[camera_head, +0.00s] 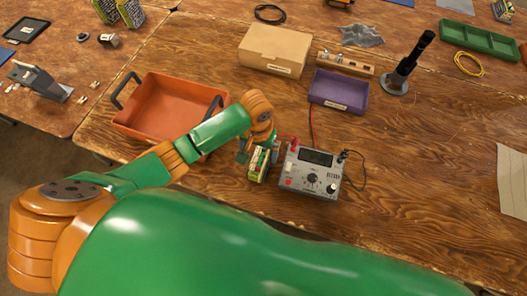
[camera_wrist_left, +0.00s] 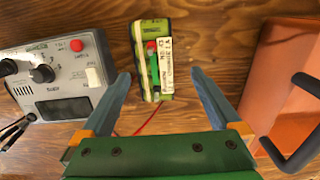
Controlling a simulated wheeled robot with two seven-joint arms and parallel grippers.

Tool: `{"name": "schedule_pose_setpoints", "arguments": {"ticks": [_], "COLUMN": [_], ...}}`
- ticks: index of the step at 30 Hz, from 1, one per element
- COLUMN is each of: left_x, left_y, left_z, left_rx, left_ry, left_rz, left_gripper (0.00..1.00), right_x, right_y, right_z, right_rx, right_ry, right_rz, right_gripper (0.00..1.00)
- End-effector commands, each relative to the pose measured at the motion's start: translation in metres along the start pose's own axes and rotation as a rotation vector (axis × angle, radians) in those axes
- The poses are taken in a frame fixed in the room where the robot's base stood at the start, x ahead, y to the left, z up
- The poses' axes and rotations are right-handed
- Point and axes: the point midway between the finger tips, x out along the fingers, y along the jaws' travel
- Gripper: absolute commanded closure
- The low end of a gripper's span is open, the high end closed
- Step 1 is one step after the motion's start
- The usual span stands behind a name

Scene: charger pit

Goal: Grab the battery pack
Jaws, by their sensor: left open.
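The battery pack (camera_head: 258,164) is a green-and-yellow block with a white label, lying on the wooden table left of the grey meter box. In the left wrist view the battery pack (camera_wrist_left: 152,62) shows a red spot and a green part on its face. My left gripper (camera_head: 252,145) is over the pack's far end in the head view. In the left wrist view my left gripper (camera_wrist_left: 160,80) is open, its two blue fingers apart, with the pack's lower end between and beyond the tips. I cannot tell whether they touch. My right gripper is not in view.
The grey meter box (camera_head: 312,172) with red and black leads stands close to the pack's right. An orange tray (camera_head: 160,105) with dark handles is at the left. A purple tray (camera_head: 338,90), cardboard box (camera_head: 274,50) and black stand (camera_head: 396,85) are farther back.

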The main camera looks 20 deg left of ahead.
Motion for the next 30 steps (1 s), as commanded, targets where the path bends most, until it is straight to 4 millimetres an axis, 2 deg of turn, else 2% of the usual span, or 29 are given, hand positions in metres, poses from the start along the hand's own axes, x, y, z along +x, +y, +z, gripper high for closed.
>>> {"name": "schedule_pose_setpoints", "arguments": {"ticks": [6,9,14,17,25,26,30], "left_x": [0.043,0.049,0.049,0.049,0.048,0.048,0.048], "left_y": [0.006,0.006,0.006,0.006,0.006,0.006,0.006], "left_z": [0.0,-0.001,-0.001,-0.001,-0.001,-0.001,-0.001], "left_rx": [0.001,0.002,0.002,0.002,0.003,0.003,0.003], "left_ry": [-0.001,0.001,0.002,0.002,0.002,0.002,0.004], "left_rz": [-0.001,0.0,0.0,0.001,0.001,0.001,0.002], "left_gripper": [0.03,0.03,0.03,0.24,0.97,1.0,1.0], "right_x": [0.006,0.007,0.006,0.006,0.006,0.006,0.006], "right_y": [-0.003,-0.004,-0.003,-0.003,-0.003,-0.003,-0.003], "right_z": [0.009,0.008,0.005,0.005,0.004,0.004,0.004], "right_rx": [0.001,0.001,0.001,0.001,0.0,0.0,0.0], "right_ry": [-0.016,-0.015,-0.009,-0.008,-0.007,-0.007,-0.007], "right_rz": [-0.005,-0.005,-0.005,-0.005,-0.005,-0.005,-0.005], "right_gripper": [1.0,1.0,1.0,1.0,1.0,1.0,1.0]}}
